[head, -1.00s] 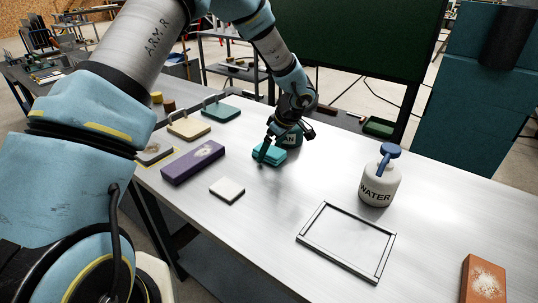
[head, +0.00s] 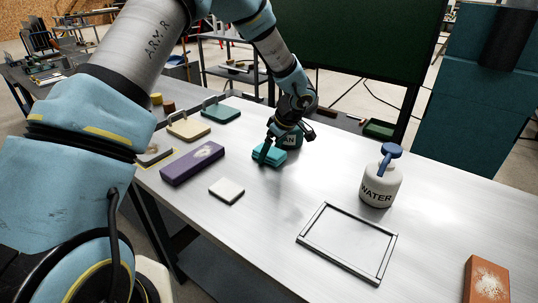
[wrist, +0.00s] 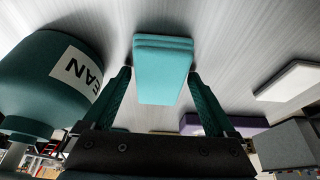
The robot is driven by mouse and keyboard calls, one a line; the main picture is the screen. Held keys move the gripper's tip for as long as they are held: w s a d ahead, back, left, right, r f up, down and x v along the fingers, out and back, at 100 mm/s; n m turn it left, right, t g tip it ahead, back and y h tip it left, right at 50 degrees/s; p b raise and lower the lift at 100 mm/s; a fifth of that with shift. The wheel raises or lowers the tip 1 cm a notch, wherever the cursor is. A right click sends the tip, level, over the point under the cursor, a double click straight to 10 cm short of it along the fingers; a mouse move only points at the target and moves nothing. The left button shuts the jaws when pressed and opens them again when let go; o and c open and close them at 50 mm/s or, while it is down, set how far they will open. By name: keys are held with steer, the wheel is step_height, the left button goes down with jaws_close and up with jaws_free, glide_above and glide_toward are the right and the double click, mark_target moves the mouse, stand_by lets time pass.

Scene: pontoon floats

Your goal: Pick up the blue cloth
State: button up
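The blue cloth (head: 268,155) is a folded, turquoise block lying on the metal table in front of a dark green container marked with letters ending in "AN" (head: 291,138). In the wrist view the cloth (wrist: 162,68) shows its layered folds between my fingers. My gripper (wrist: 159,73) is open, with one finger on each side of the cloth and a narrow gap visible at each side. In the head view my gripper (head: 270,151) is right at the cloth, and its near finger hides part of it. The far finger is hard to make out.
The green container (wrist: 45,80) stands close beside my left finger in the wrist view. A purple block (head: 192,163) and white pad (head: 227,190) lie to the left. A water bottle (head: 380,185) and empty frame (head: 325,263) are to the right. Table between is clear.

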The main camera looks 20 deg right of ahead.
mark_target(270, 151)
steer(key=c, duration=1)
steer(key=shift+c, duration=0.2)
steer(key=shift+r+p, duration=0.2)
steer(key=shift+p, duration=0.2)
steer(key=shift+r+p, duration=0.3)
steer(key=shift+p, duration=0.4)
steer(key=shift+r+b, duration=0.25)
steer(key=shift+b, duration=0.6)
step_height(270, 151, up, 2)
steer(key=shift+a+r+b, duration=0.1)
steer(key=shift+r+b, duration=0.1)
steer(key=shift+b, duration=0.65)
steer(key=s+a+b, duration=0.2)
steer(key=s+a, duration=0.1)
steer(key=a, duration=0.2)
steer(key=s+a+b, duration=0.2)
steer(key=a+b, duration=0.1)
steer(key=a, duration=0.2)
steer(key=s+a+b, duration=0.2)
steer(key=s+a, duration=0.1)
steer(key=a, duration=0.2)
steer(key=shift+s+a, duration=0.3)
steer(key=shift+s, duration=0.05)
